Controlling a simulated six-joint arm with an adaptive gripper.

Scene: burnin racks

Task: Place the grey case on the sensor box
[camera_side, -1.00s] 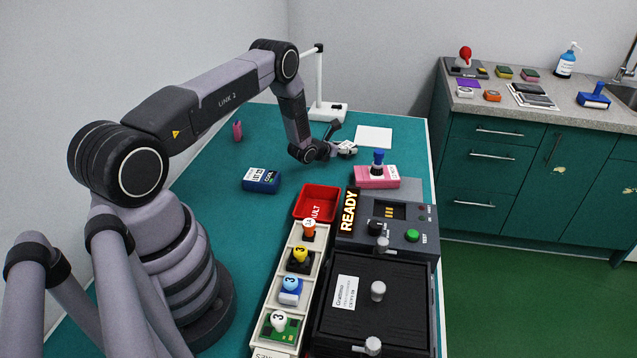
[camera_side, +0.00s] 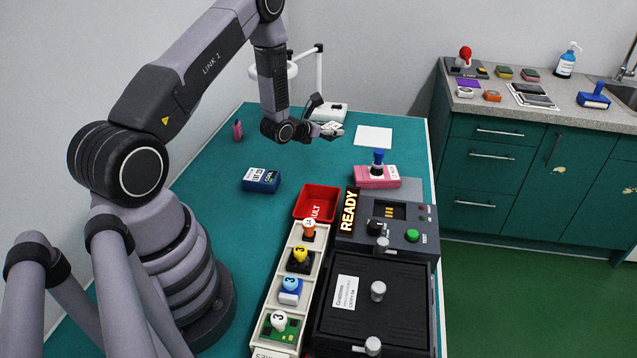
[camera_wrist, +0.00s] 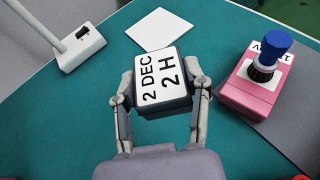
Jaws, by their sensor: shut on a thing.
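The grey case (camera_wrist: 161,98) is a small dark block with a white top label reading "2 DEC 2 H". My gripper (camera_wrist: 162,78) is shut on it, one finger on each side, in the wrist view. In the side view, my gripper (camera_side: 321,118) holds the case (camera_side: 332,129) in the air over the far part of the table. No box is readably marked as a sensor box. A pink box (camera_side: 363,181) with a blue-topped knob stands to the lower right of the case, apart from it. A blue labelled box (camera_side: 261,185) lies to the lower left.
A white pad (camera_side: 373,136) lies behind the pink box. A white lamp base (camera_side: 329,111) with a post stands at the back. A red tray (camera_side: 316,200), a READY tester (camera_side: 390,222) and a parts rack (camera_side: 268,330) fill the front.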

